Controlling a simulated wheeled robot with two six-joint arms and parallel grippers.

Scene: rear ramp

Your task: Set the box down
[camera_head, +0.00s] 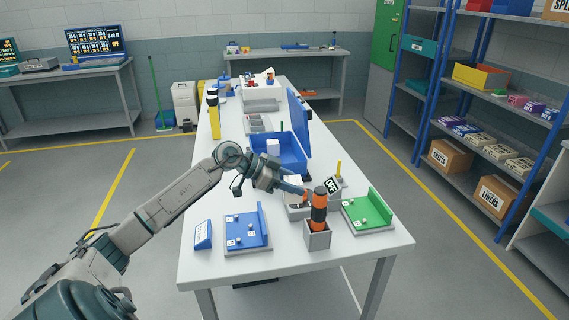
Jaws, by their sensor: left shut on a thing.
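My left gripper (297,191) reaches in from the left over the near half of the white table (205,177). Just right of the fingertips, an orange and black cylinder (319,212) stands upright in a grey square holder (317,240). My right gripper is not in view.
A blue tray (247,233) lies left of the holder and a green tray (368,212) right of it. An open blue case (290,158) with a white block (273,147) stands behind. Bare table shows along the front edge.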

